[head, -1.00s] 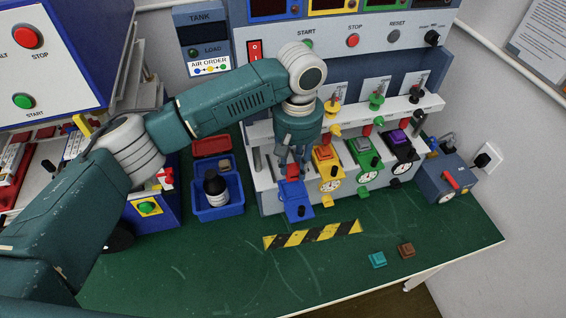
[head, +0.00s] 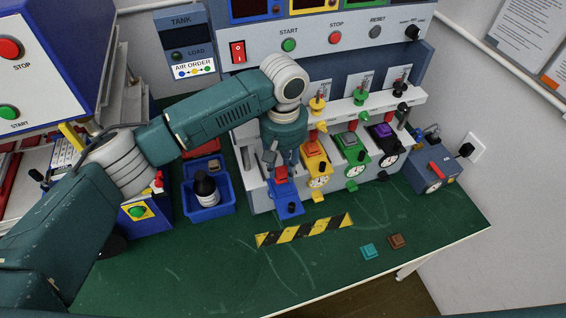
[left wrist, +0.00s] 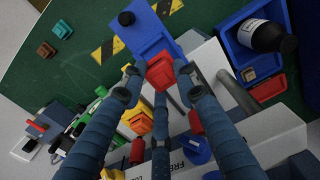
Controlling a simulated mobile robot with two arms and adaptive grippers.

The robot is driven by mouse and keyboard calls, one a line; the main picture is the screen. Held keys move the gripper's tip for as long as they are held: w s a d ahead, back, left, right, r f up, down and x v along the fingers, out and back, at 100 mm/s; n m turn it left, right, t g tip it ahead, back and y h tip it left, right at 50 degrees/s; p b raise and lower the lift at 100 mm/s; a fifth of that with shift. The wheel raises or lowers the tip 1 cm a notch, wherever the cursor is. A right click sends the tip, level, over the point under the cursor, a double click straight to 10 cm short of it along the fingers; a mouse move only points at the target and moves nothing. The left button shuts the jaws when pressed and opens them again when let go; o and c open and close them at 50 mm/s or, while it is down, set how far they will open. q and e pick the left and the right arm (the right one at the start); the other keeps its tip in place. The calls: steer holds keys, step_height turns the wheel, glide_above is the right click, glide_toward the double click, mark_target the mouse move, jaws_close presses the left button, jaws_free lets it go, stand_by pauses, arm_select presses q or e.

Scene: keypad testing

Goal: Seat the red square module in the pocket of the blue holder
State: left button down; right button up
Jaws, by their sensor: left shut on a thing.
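The blue holder (head: 289,208) stands at the left end of the row of coloured units, and it also shows in the left wrist view (left wrist: 146,36). The red square module (head: 281,174) is at the upper end of the blue holder. In the left wrist view the red module (left wrist: 160,72) sits between the fingertips, beside the blue surface. My left gripper (left wrist: 156,78) is shut on the red module, pointing down in the head view (head: 282,166). The fingers hide part of the pocket, so I cannot tell whether the module is fully down in it. My right gripper is not in view.
Yellow (head: 316,154), green (head: 352,147) and black units stand right of the blue holder. A blue bin (head: 212,205) with a dark bottle (head: 206,188) is at the left. Teal (head: 368,251) and brown (head: 397,241) modules lie at the front right. The front of the green table is mostly clear.

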mark_target(283, 177)
arm_select(q)
steer(key=shift+f, duration=2.2)
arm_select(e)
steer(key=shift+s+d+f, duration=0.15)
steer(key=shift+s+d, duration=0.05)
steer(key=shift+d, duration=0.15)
arm_select(q)
steer(key=shift+f, duration=0.1)
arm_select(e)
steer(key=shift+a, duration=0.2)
arm_select(q)
steer(key=c, duration=1.2)
jaws_free()
step_height(283, 177, up, 12)
steer(key=shift+r, duration=0.1)
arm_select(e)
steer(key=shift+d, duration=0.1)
